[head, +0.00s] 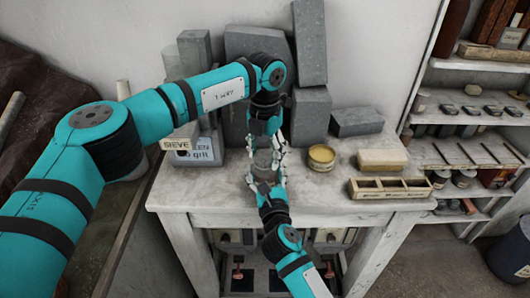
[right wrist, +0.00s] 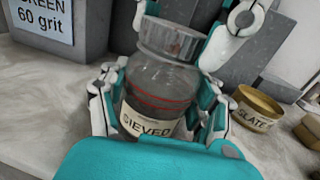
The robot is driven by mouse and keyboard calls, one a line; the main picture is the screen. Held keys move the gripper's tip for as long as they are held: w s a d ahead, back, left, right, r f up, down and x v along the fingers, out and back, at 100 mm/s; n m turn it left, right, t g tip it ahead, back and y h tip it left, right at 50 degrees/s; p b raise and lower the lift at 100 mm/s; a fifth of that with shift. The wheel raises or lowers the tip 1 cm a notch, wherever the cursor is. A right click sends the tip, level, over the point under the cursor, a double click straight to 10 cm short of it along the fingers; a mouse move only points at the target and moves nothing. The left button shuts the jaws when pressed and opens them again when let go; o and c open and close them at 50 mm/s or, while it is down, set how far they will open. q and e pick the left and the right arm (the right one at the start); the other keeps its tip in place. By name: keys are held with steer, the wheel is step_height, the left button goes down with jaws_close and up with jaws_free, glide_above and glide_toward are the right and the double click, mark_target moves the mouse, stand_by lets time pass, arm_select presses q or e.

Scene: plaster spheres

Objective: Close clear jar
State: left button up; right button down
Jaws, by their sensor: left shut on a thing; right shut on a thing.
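The clear jar (right wrist: 155,92) has a "SIEVED" label, reddish bands and dark contents. It stands roughly upright, slightly tilted in the right wrist view. My right gripper (right wrist: 155,112) is shut around its body, with fingers on both sides. A grey metal lid (right wrist: 170,38) sits at the jar's mouth; I cannot tell whether it is tight. My left gripper (head: 266,143) reaches down from above and is shut on the lid, with white fingers on either side. In the head view the jar (head: 263,159) is small and partly hidden by both grippers.
A round yellow tin (head: 321,157) labelled "SLATE" stands right of the jar. A wooden compartment tray (head: 390,188) and a pale block (head: 382,160) lie further right. A "SCREEN 60 grit" box (head: 197,147) stands left. Grey stone blocks (head: 310,115) stand behind. The table's front left is clear.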

arm_select(q)
steer(key=m, duration=0.4)
steer(key=shift+m, duration=0.3)
steer(key=m, duration=0.3)
steer(key=o, duration=1.4)
steer(key=shift+c, duration=0.2)
steer(key=shift+r, duration=0.1)
step_height(320, 180, up, 12)
arm_select(e)
steer(key=shift+c, duration=0.8)
jaws_free()
